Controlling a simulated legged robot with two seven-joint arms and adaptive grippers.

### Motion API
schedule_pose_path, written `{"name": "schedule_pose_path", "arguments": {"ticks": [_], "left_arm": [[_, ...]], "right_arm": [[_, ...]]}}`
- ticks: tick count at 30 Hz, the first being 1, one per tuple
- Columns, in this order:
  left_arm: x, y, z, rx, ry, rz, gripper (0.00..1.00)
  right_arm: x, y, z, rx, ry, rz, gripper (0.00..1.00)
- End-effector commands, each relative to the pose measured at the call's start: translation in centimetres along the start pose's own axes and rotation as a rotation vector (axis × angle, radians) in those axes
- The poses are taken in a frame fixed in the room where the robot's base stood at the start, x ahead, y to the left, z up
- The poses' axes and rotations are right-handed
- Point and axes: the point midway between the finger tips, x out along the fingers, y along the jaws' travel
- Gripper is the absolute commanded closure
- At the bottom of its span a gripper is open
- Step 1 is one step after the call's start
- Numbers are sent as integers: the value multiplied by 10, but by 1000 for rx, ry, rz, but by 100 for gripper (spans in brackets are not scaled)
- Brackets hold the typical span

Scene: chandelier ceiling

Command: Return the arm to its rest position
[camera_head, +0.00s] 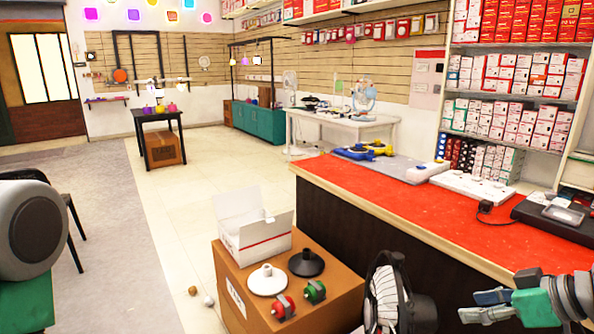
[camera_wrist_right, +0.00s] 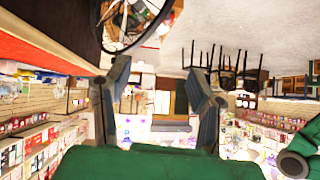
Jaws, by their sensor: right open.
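My right gripper (camera_head: 474,306) shows at the lower right of the head view, in front of the red-topped counter (camera_head: 400,208). Its grey fingers point left and look clear of the counter and the fan. In the right wrist view the gripper (camera_wrist_right: 160,72) has its two fingers spread apart, with nothing between them but the distant room. That view looks upside down. My left gripper is not in the head view.
A cardboard box (camera_head: 335,309) beside the counter holds an open white carton (camera_head: 252,240), white and black lamp holders, and red and green items. A fan (camera_head: 387,298) stands close left of the right gripper. Open floor (camera_head: 150,250) lies to the left.

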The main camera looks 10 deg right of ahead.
Motion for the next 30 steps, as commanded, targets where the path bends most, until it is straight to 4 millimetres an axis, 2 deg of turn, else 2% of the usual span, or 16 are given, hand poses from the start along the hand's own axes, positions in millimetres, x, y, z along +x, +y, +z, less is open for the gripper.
{"name": "schedule_pose_path", "arguments": {"ticks": [5, 11, 14, 17, 18, 21, 24, 27, 30], "left_arm": [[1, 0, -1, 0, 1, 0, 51], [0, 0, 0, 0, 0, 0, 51], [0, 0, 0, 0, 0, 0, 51], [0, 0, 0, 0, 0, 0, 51], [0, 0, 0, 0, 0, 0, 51], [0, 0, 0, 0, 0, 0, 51], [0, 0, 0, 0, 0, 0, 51], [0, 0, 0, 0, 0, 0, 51], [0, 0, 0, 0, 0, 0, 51]], "right_arm": [[22, -10, 23, 51, -53, 31, 51], [52, -28, 65, 131, -151, 86, 51], [69, -44, 99, 182, -231, 120, 51], [82, -70, 148, 246, -348, 164, 51], [85, -84, 173, 274, -409, 185, 51], [83, -118, 228, 332, -552, 235, 51], [74, -145, 267, 369, -662, 271, 51], [66, -162, 290, 391, -733, 293, 51], [61, -170, 300, 401, -765, 306, 51]]}}
